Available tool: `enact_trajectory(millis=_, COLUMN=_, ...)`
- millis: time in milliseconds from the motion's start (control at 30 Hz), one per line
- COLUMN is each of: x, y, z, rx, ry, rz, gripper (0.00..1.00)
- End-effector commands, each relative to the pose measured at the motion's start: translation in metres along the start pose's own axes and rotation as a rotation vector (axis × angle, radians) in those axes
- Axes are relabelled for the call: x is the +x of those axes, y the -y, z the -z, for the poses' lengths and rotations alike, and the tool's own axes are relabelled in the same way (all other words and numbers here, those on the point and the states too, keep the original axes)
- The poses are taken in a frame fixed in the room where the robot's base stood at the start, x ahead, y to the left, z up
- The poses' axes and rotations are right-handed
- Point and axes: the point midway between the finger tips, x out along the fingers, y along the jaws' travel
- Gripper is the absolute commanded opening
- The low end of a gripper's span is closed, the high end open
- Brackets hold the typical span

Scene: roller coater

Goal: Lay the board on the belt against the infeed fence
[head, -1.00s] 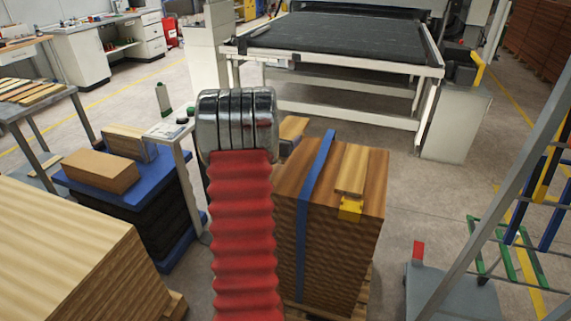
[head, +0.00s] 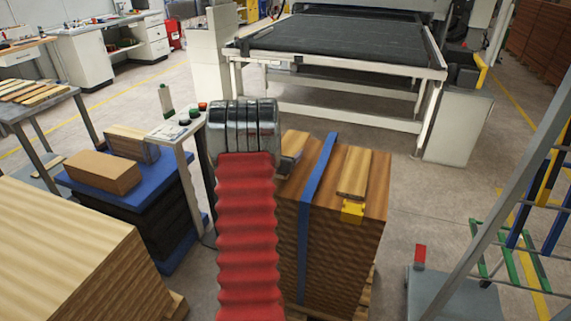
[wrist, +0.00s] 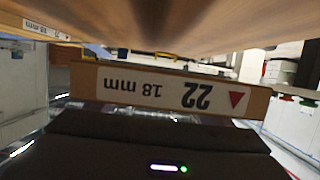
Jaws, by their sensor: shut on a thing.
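The roller coater's dark belt (head: 335,38) lies on a white frame at the back of the head view. A dark rail (head: 434,48) runs along its right side; I cannot tell if this is the infeed fence. In the wrist view, a wooden board (wrist: 255,103) shows a white edge label, upside down, reading "22" and "18 mm" with a red triangle. My gripper (wrist: 165,118) is shut on this board. In the head view my chrome wrist and red arm sleeve hide most of the gripper and board, over the left of the strapped stack. The belt is well beyond them, apart.
A brown strapped stack (head: 335,235) stands ahead, with a light plank (head: 356,172) and yellow piece on top. A button post (head: 180,130) stands left of my wrist. A blue-topped cart (head: 140,188) is farther left, a rack (head: 520,235) right. Floor before the coater is clear.

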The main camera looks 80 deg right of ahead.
Motion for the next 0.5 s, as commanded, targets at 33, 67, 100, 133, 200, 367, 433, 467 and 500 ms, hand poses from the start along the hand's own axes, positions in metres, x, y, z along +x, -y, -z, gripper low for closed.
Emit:
enact_trajectory(millis=33, x=0.0, y=0.0, z=0.001, rx=0.001, ry=-0.003, rz=0.0, gripper=0.42)
enact_trajectory(millis=67, x=0.0, y=0.0, z=0.001, rx=0.001, ry=-0.003, rz=0.0, gripper=0.42)
enact_trajectory(millis=100, x=0.0, y=0.0, z=0.001, rx=0.001, ry=-0.004, rz=0.0, gripper=0.42)
enact_trajectory(millis=133, x=0.0, y=0.0, z=0.001, rx=0.001, ry=-0.003, rz=0.0, gripper=0.42)
enact_trajectory(millis=200, x=0.0, y=0.0, z=0.001, rx=0.001, ry=-0.003, rz=0.0, gripper=0.42)
enact_trajectory(millis=367, x=0.002, y=0.0, z=-0.004, rx=0.001, ry=-0.001, rz=0.0, gripper=0.42)
enact_trajectory(millis=433, x=0.004, y=0.0, z=-0.013, rx=0.0, ry=0.0, rz=-0.001, gripper=0.42)
enact_trajectory(millis=467, x=0.005, y=0.0, z=-0.017, rx=-0.001, ry=0.0, rz=-0.001, gripper=0.42)
enact_trajectory(millis=500, x=0.007, y=0.0, z=-0.022, rx=0.0, ry=0.0, rz=-0.001, gripper=0.42)
